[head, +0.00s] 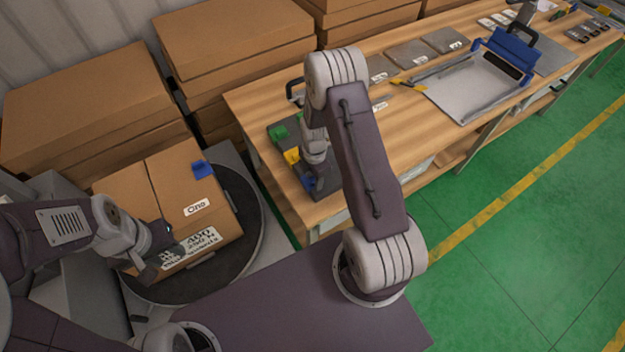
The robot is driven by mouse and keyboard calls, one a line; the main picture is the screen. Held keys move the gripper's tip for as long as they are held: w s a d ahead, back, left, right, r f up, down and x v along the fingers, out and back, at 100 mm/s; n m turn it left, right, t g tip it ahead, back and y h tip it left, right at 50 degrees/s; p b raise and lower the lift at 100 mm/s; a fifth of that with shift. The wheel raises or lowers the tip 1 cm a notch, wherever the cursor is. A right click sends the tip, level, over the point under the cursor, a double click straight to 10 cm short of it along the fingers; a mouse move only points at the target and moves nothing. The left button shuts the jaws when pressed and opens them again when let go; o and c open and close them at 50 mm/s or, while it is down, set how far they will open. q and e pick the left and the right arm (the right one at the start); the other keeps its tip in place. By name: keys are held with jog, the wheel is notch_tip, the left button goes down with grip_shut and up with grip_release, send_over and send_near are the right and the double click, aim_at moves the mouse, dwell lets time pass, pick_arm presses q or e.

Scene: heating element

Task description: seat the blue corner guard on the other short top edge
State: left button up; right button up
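A cardboard box (160,190) labelled "One" sits on a dark round turntable (250,205) at the left. One blue corner guard (202,169) sits on the box's top edge at the back right. My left gripper (158,255) is at the box's near left edge; its fingers are dark and small, and I cannot tell whether they hold anything.
The tray also holds a green piece (278,133) and a yellow piece (292,156). The wooden bench (410,160) carries flat grey plates and a blue-handled device (505,55). Stacked cartons (90,105) stand behind. Green floor (500,240) at the right is clear.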

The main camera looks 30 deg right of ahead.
jog(key=shift+r, duration=0.1)
grip_shut()
jog(key=shift+a, duration=0.1)
jog(key=shift+r, duration=0.1)
jog(key=shift+r, duration=0.35)
notch_tip(320, 180, up, 3)
jog(key=shift+f+b, duration=0.15)
jog(key=shift+b, duration=0.35)
jog(key=s+d+r+b, duration=0.1)
jog(key=s+r, duration=0.6)
jog(key=s, duration=0.5)
jog(key=shift+d+r, duration=0.2)
